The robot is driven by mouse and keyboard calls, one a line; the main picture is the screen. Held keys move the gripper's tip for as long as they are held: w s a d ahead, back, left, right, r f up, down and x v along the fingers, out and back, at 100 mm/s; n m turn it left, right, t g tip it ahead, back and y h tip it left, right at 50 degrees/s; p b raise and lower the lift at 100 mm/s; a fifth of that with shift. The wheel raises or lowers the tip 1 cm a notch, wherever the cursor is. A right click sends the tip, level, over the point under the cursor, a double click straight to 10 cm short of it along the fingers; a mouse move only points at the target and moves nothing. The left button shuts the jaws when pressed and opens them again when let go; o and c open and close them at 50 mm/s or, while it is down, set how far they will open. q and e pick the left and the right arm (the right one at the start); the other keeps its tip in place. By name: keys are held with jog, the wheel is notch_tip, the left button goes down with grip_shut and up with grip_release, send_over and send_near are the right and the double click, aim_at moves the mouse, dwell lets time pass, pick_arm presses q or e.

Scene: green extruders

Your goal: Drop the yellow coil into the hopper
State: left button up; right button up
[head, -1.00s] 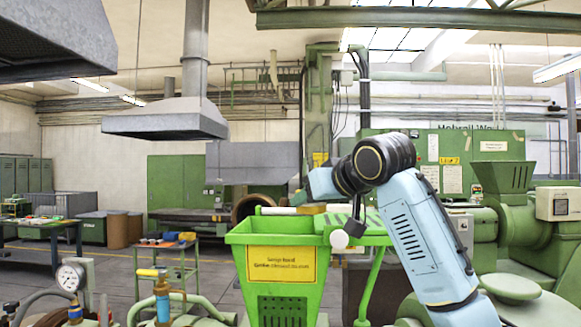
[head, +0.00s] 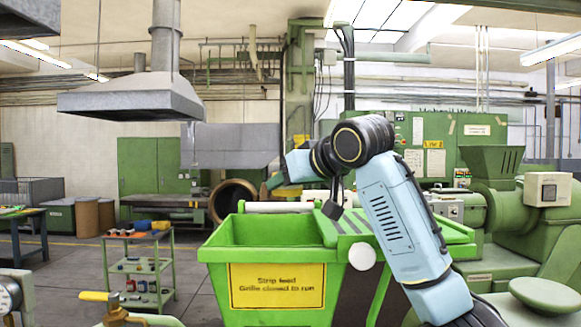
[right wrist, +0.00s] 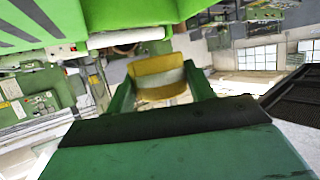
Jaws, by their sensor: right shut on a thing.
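The yellow coil (right wrist: 158,78) is a short ring with a pale band, held between the two green fingers of my right gripper (right wrist: 163,92) in the right wrist view. In the head view the coil (head: 288,192) is a small yellow patch below my right gripper (head: 276,184), partly hidden. The hopper (head: 222,253) is a bright green open-topped bin with a yellow sign. The gripper and coil show above its back rim; their exact distance from the opening is unclear. My left gripper is not in view.
A slatted green grille (head: 352,224) covers the hopper's right part, with a white knob (head: 362,257) at its front. A green cart (head: 140,268) with small items stands to the left. Green extruder machinery (head: 490,190) fills the right. Open floor lies at the left.

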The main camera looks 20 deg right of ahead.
jog(key=shift+w+f, duration=0.1)
jog(key=shift+f, duration=0.7)
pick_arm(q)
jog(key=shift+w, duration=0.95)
pick_arm(e)
jog(key=shift+f, duration=0.2)
jog(key=o, duration=1.1)
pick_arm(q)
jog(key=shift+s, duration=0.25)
pick_arm(e)
jog(key=shift+s+d+r+b, duration=0.2)
jog(key=shift+s+b, duration=0.1)
jog(key=shift+s, duration=0.25)
pick_arm(q)
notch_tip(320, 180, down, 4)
jog(key=b, duration=0.3)
pick_arm(e)
jog(key=v, duration=1.2)
jog(key=shift+s, duration=0.15)
